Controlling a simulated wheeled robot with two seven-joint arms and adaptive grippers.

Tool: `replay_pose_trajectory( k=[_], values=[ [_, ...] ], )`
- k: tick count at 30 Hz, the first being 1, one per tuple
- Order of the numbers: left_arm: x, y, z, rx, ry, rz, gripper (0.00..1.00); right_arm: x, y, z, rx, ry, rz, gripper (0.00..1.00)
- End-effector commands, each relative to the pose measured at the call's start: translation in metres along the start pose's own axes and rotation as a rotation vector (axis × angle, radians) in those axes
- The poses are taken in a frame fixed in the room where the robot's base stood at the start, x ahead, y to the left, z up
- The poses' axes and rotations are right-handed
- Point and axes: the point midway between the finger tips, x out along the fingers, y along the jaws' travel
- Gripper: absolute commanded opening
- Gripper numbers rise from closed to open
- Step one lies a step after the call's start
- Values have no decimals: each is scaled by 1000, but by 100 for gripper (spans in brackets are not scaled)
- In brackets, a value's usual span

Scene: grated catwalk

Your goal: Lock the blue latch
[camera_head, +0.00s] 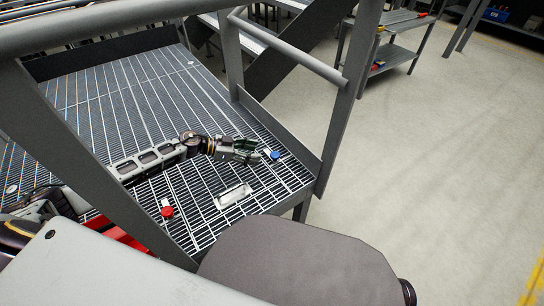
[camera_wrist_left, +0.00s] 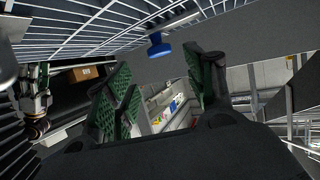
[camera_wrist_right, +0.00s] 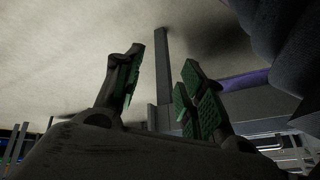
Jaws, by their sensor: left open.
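The blue latch (camera_head: 275,155) sits near the right corner of the grated platform (camera_head: 130,95). My left gripper (camera_head: 256,151) is just left of it in the head view, open and apparently empty. In the left wrist view the blue latch (camera_wrist_left: 159,46) shows beyond and above the gap between the green-padded fingers (camera_wrist_left: 165,95), hanging from a small pale mount under the grating; I see no contact. A red latch (camera_head: 167,211) is on the grating nearer to me. My right gripper (camera_wrist_right: 158,95) shows only in its wrist view, fingers apart with nothing between them.
A pale rectangular handle plate (camera_head: 234,196) lies in the grating between the two latches. A grey railing post (camera_head: 348,95) and a low edge plate (camera_head: 280,135) bound the platform's right side. Open floor (camera_head: 440,170) lies beyond. A grey rail crosses the top left.

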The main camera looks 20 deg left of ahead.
Motion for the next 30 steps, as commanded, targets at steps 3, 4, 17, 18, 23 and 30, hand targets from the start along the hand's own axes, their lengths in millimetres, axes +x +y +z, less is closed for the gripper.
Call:
replay_pose_trajectory(
  k=[3,4,17,18,23,30],
  values=[
    [16,0,0,1,3,0,54,12,1,6,9,17,-8,40],
    [20,0,0,0,3,1,54,14,1,7,11,23,-10,40],
    [70,0,0,1,3,0,54,44,2,20,44,89,-37,40],
    [73,0,0,1,3,1,54,46,2,21,46,93,-39,40],
    [82,0,0,0,1,0,54,50,2,22,49,103,-42,40],
    [84,0,-1,0,1,0,54,50,2,22,50,106,-44,40]
  ],
)
